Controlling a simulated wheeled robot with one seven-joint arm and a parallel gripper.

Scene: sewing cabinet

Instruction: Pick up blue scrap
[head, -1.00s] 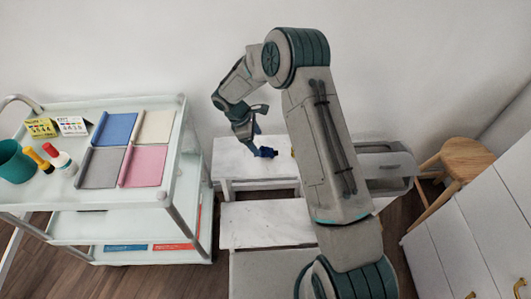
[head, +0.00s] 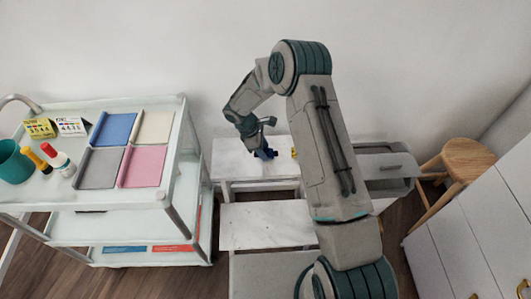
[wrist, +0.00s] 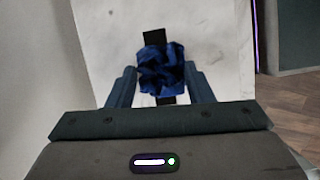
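The blue scrap (head: 266,154) is a crumpled dark blue piece on the white marbled table (head: 232,160) by the wall. In the wrist view the scrap (wrist: 160,68) lies between and just beyond the finger ends, over a black strip (wrist: 154,37) that shows above and below it. My gripper (wrist: 161,85) is open, with one finger on each side of the scrap. In the head view my gripper (head: 259,141) is right above the scrap, partly hidden by its own wrist. Whether the fingers touch the scrap I cannot tell.
A small yellow thing (head: 294,153) shows on the table beside my arm. A white cart (head: 178,150) with coloured fabric squares stands at left. A grey open drawer (head: 388,167) and a wooden stool (head: 468,155) are at right. A lower white top (head: 265,225) is in front.

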